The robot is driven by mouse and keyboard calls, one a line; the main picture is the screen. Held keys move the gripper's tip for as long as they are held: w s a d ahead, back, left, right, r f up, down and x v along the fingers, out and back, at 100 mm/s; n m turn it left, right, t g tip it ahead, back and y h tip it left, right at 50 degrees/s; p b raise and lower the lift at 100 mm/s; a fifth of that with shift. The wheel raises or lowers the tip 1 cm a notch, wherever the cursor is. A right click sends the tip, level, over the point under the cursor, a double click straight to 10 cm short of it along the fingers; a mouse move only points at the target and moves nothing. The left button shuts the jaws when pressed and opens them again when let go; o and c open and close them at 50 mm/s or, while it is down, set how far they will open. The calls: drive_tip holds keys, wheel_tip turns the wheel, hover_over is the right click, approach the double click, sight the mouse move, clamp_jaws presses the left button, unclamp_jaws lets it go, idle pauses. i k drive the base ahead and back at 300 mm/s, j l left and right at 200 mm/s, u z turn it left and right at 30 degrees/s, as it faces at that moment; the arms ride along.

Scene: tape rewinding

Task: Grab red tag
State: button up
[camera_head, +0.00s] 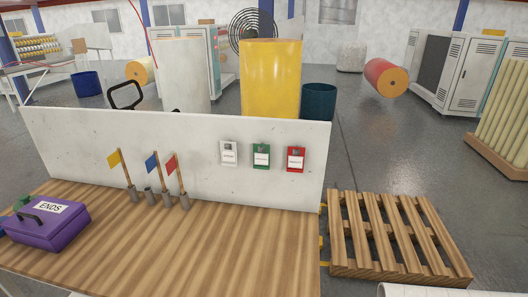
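The red tag (296,159) hangs on the white upright panel (80,140) at the back of the wooden table, near its right end. It has a white label whose print is too small to read. A green tag (261,156) hangs just left of it, and a white tag (229,153) hangs further left. The three hang apart in a row. My gripper is not in view.
Yellow, blue and red flags (171,163) stand in grey holders on the wooden table (200,250). A purple box (50,225) marked "ENDS" sits at the left. A wooden pallet (393,238) lies on the floor at right. Large rolls stand behind the panel.

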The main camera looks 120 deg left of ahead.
sight(295, 163)
drive_tip(key=u, duration=3.35)
drive_tip(key=i+l+u, duration=0.25)
drive_tip(key=u, duration=0.2)
drive_tip(key=i+l+u, duration=0.15)
drive_tip(key=l+u, duration=0.25)
drive_tip(key=l, duration=0.1)
